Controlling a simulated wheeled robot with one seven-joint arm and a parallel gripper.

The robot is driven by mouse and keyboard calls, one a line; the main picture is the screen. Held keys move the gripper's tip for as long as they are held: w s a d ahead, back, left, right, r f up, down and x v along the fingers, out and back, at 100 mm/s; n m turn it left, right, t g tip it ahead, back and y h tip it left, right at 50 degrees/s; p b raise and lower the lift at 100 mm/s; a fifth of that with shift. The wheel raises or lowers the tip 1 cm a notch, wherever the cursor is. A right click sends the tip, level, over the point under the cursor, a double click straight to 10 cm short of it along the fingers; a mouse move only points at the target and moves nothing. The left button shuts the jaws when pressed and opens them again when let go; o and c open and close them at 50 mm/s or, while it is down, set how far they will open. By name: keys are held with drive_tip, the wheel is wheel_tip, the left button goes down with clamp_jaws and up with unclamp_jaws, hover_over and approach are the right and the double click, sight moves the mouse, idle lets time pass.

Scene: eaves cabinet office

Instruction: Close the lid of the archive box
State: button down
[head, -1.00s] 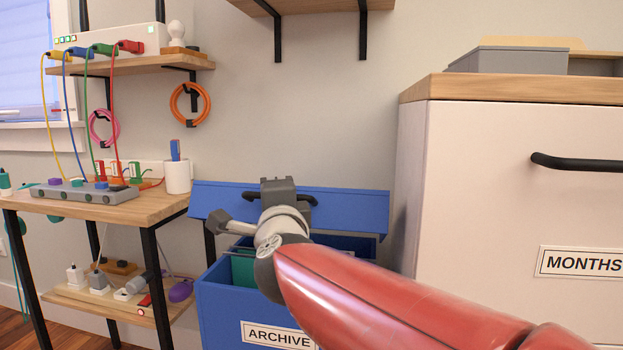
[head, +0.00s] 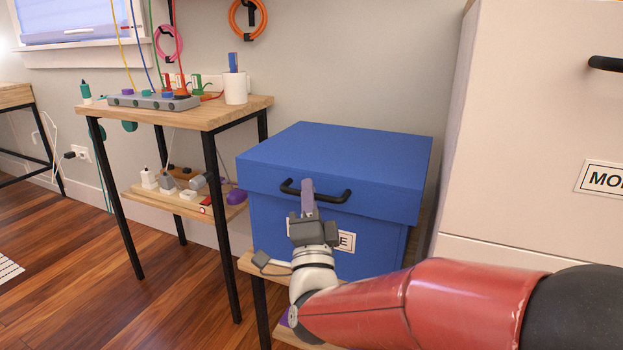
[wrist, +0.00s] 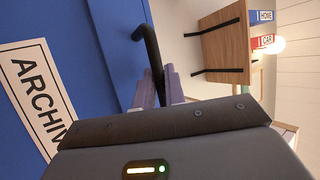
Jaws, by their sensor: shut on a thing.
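The blue archive box (head: 268,222) stands on a low wooden stand, left of the cabinet. Its blue lid (head: 340,160) lies flat over the top, and I see no gap along its front edge. A black bar handle (head: 333,197) is on the lid's front face. My gripper (head: 308,192) is at the front of the box with its fingers shut on the handle. In the wrist view the fingers (wrist: 160,82) meet at the black handle (wrist: 147,45), beside the white ARCHIVE label (wrist: 40,95). My gripper partly covers that label in the head view.
A cream cabinet (head: 510,140) stands close on the right. A wooden table (head: 200,118) with a grey power strip (head: 152,101) and a white cup (head: 236,88) stands on the left, with plugs on its lower shelf.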

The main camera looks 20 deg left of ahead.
drive_tip(key=shift+w+d+f, duration=0.15)
drive_tip(key=shift+w+f, duration=0.05)
drive_tip(key=shift+f, duration=0.3)
drive_tip(key=c, duration=1.5)
unclamp_jaws()
drive_tip(key=v, duration=0.7)
drive_tip(key=shift+s+f, duration=0.1)
drive_tip(key=shift+s, duration=0.3)
